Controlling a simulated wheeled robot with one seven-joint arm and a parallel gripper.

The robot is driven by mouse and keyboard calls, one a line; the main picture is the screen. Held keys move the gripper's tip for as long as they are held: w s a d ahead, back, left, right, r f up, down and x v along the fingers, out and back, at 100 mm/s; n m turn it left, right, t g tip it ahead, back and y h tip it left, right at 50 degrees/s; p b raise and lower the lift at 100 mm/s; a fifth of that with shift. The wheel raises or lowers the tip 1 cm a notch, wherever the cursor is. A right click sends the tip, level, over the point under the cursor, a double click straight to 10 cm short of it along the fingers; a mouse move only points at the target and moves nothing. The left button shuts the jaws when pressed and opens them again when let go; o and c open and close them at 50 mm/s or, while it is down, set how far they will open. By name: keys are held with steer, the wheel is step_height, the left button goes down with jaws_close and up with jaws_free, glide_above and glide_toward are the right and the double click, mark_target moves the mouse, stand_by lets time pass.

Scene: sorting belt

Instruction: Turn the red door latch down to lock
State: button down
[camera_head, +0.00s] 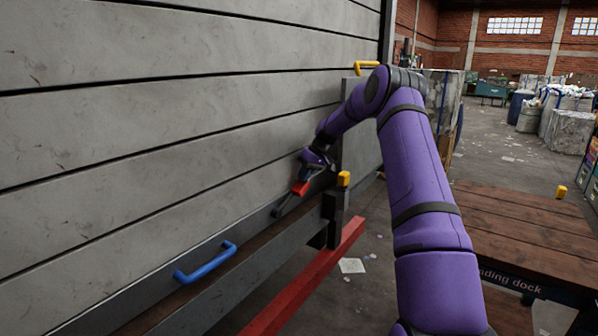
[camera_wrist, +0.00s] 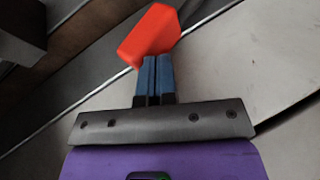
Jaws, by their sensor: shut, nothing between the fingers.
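The red latch (camera_head: 300,188) is a small red block low on the grey slatted door (camera_head: 190,120), close to its right end. A dark bar runs from beside it down and to the left. In the wrist view the red latch (camera_wrist: 150,36) lies just beyond the fingertips and is tilted. My gripper (camera_head: 307,177) is at the latch. Its two blue-grey fingers (camera_wrist: 156,60) are pressed together with nothing between them. Their tips overlap the latch's lower edge in the wrist view. I cannot tell whether they touch it.
A blue handle (camera_head: 205,262) sits low on the door at left, and a yellow handle (camera_head: 366,66) is higher at right. A dark post with a yellow cap (camera_head: 343,179) stands beside my gripper. A red rail (camera_head: 310,275) runs below. A wooden dock (camera_head: 525,230) is at right.

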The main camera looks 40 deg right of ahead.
mark_target(308, 183)
steer(key=f, duration=0.1)
steer(key=d+f+y, duration=0.2)
steer(key=f, duration=0.1)
steer(key=shift+w+d+f+g, duration=0.1)
steer(key=shift+w+g, duration=0.2)
steer(key=shift+w, duration=0.1)
steer(key=shift+w+d+f, duration=0.1)
steer(key=shift+d+f, duration=0.1)
steer(key=shift+f, duration=0.4)
steer(key=shift+d+f, duration=0.15)
steer(key=shift+f, duration=0.9)
steer(key=shift+r, duration=0.45)
steer(key=s+a+r, duration=0.2)
steer(key=s+a, duration=0.1)
steer(key=s, duration=0.4)
steer(key=s+a+r, duration=0.3)
steer(key=s, duration=0.4)
steer(key=shift+s, duration=0.4)
steer(key=shift+a+r, duration=0.1)
